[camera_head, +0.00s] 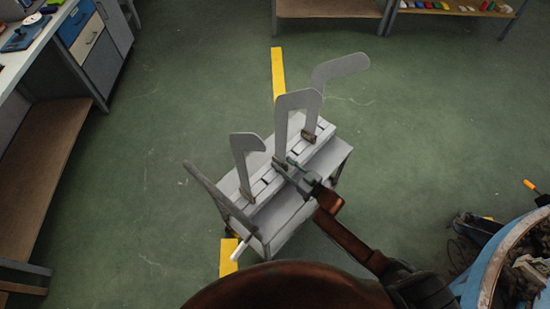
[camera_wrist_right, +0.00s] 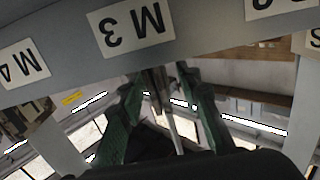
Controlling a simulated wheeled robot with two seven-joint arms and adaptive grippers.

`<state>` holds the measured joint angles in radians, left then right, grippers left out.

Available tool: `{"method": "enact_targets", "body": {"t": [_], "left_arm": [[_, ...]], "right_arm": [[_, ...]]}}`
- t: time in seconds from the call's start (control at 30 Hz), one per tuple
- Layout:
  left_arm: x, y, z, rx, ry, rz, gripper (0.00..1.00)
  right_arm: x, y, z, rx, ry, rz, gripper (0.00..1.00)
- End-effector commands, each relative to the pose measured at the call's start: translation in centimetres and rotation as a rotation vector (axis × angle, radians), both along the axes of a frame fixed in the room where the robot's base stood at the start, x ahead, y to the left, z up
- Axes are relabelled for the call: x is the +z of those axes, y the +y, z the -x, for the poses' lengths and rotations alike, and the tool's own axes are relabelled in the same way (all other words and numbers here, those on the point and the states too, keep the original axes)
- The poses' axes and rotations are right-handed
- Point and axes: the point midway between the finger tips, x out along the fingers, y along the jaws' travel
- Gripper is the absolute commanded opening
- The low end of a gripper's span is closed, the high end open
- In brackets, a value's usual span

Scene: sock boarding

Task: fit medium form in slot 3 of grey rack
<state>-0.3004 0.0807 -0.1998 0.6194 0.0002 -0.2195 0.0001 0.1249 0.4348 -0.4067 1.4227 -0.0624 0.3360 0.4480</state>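The grey rack (camera_head: 290,212) stands on the green floor, with several flat grey leg-shaped forms upright along it. One form (camera_head: 284,128) stands at my right gripper (camera_head: 284,167), its base in the rack's slot row. Another form (camera_head: 240,160) is to its left, and a further one (camera_head: 336,72) is behind to the right. My right gripper is low at the base of the middle form. In the right wrist view its two green fingers (camera_wrist_right: 160,75) are apart, with a thin grey and brown piece between them; contact is unclear. The label M 3 (camera_wrist_right: 132,25) shows upside down above them. My left gripper is out of view.
A fourth form (camera_head: 218,192) leans at the rack's near left end. A M 4 label (camera_wrist_right: 24,64) is beside M 3. A bench (camera_head: 40,50) is at left, a blue round bin (camera_head: 500,255) at right. Yellow floor tape (camera_head: 278,72) lies behind the rack.

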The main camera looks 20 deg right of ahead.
Motion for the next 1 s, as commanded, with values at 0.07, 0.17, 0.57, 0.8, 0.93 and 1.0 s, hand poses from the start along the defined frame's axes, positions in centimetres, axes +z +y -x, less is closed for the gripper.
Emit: {"method": "enact_targets", "body": {"t": [0.07, 0.17, 0.57, 0.8, 0.93, 1.0], "left_arm": [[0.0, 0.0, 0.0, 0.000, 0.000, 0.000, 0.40], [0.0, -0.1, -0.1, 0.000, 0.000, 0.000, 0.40], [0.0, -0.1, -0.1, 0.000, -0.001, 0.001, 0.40], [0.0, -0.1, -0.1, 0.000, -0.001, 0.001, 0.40], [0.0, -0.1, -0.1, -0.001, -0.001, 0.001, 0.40], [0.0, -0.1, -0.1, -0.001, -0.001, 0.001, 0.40]], "right_arm": [[-0.1, -1.0, 1.7, 0.000, 0.003, 0.001, 0.31], [0.0, -1.9, 3.5, 0.000, 0.000, 0.001, 0.31], [0.2, -3.7, 6.7, 0.001, -0.003, -0.001, 0.31], [0.2, -3.7, 6.7, 0.001, -0.003, -0.001, 0.31], [0.2, -3.7, 6.7, 0.001, -0.002, -0.001, 0.31], [0.2, -3.7, 6.7, 0.001, -0.002, -0.001, 0.31]]}}
